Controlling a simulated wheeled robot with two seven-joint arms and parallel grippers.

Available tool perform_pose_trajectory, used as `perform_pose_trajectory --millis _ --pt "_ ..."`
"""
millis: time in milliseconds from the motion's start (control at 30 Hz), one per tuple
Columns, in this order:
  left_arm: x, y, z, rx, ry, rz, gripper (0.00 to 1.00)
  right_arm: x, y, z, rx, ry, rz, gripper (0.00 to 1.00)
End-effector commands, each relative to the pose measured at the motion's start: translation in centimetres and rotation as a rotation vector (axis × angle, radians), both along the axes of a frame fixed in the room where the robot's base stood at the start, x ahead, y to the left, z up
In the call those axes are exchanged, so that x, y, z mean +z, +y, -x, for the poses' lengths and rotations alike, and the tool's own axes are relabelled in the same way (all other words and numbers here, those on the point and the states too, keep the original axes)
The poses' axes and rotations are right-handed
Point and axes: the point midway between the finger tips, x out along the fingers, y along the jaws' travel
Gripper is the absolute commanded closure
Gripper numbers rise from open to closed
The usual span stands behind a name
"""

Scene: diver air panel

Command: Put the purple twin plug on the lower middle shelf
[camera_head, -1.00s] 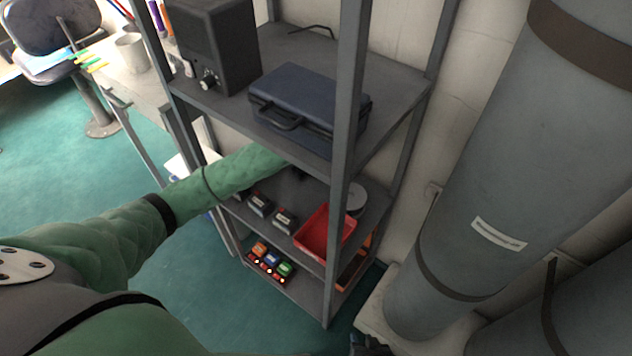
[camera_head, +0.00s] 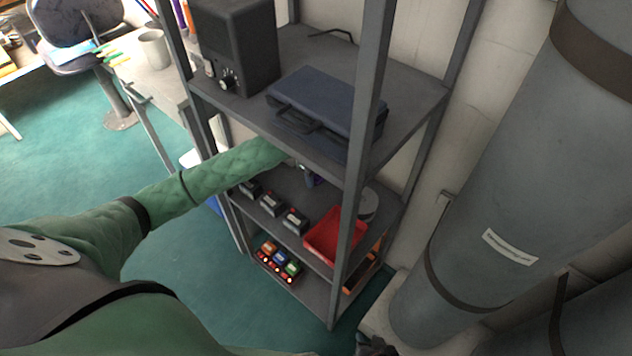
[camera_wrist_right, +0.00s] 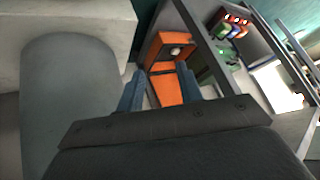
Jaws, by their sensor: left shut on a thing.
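My left arm reaches into the grey shelf rack, under the shelf with the blue case. My left gripper (camera_head: 305,170) is partly hidden by that shelf's edge. It is shut on a small dark bluish-purple thing (camera_head: 313,181), probably the purple twin plug, just above the lower middle shelf (camera_head: 277,185). I cannot tell whether it touches the shelf. My right gripper (camera_wrist_right: 160,90) is open and empty in the right wrist view. It also shows at the bottom edge of the head view (camera_head: 374,346), low beside the rack.
The lower middle shelf carries several small black boxes (camera_head: 270,203), a red tray (camera_head: 334,235) and a round grey thing (camera_head: 368,204). A blue case (camera_head: 325,100) and black speaker (camera_head: 236,48) stand above. Grey cylinders (camera_head: 500,200) stand right. An orange box (camera_wrist_right: 168,75) lies low.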

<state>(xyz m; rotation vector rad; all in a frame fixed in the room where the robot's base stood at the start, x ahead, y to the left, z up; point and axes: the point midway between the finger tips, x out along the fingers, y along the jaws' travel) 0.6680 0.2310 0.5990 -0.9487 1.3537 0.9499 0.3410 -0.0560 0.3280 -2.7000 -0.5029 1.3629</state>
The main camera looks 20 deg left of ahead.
Motion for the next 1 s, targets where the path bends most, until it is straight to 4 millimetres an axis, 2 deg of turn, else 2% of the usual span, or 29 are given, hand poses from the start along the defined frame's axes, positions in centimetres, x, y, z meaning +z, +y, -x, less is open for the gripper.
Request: perform_pose_trajectory --millis 233,433,667,700,767,800,1000 --pt "-3.1 -0.1 0.1 0.0 0.002 0.0 0.83 0.6 0.0 0.1 0.004 0.013 0.003 0.64" --pt "-3.4 -0.1 0.1 -0.001 0.0 0.001 0.83 1.4 0.0 -0.3 0.002 0.002 -0.001 0.64" --pt "-3.7 -0.1 0.1 -0.001 0.0 0.001 0.83 0.9 0.0 -0.3 0.002 0.002 0.0 0.64" --pt "-3.6 -0.1 0.1 -0.001 0.0 0.0 0.55 0.8 0.0 -0.2 0.001 0.004 0.0 0.64" --pt "-3.6 -0.1 0.1 -0.001 0.0 0.001 0.43 0.4 -0.1 -0.1 0.002 0.008 0.002 0.64" --pt "-3.6 -0.1 0.1 -0.001 0.0 0.001 0.39 0.2 -0.1 0.0 0.003 0.011 0.003 0.64" --pt "-3.6 -0.1 0.1 -0.001 0.0 0.001 0.39 0.3 -0.1 0.0 0.002 0.01 0.004 0.64"
